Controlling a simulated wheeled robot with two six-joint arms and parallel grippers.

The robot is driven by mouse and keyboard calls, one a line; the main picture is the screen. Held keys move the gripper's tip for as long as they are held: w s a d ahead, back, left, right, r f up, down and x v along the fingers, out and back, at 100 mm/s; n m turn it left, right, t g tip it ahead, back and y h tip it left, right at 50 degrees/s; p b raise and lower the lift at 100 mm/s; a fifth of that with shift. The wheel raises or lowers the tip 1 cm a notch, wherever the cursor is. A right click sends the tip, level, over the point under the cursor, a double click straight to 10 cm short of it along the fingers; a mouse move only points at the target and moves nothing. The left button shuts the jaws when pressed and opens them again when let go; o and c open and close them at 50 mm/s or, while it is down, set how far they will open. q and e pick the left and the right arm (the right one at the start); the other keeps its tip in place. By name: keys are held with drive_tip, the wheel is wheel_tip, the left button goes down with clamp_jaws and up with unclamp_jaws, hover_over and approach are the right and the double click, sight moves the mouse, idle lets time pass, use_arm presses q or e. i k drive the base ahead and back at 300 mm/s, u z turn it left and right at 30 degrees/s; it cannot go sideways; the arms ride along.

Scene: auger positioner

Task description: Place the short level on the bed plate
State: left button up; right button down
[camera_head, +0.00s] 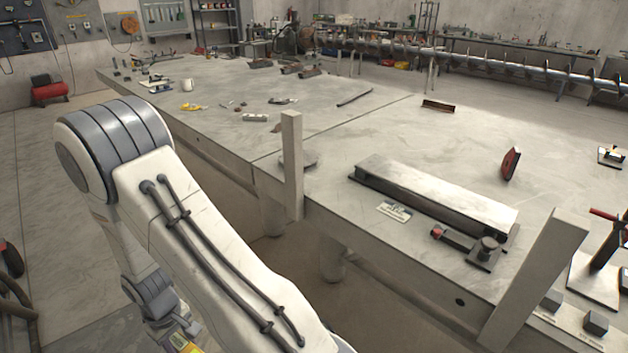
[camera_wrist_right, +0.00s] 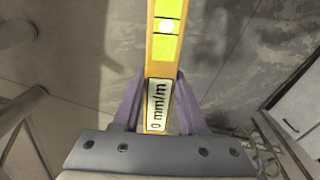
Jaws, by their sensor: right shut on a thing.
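The short level (camera_wrist_right: 165,60) is yellow, with a green vial and a white "0 mm/m" label. It shows in the right wrist view, running up out of the top of the picture. My right gripper (camera_wrist_right: 158,84) is shut on it, one purple finger on each side. In the head view a long raised metal plate (camera_head: 435,190), which looks like the bed plate, lies bare on the big grey table.
The table (camera_head: 330,135) has two upright posts at its front edge, one pale post (camera_head: 292,165) and one leaning post (camera_head: 535,285). A dark clamp-like fixture (camera_head: 468,246) and a label card (camera_head: 394,211) sit before the plate. A red-faced part (camera_head: 511,164) stands behind it.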

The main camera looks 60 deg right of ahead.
sight(429, 186)
drive_tip(key=u, duration=0.55)
drive_tip(key=i, duration=1.15)
drive_tip(key=z, duration=2.15)
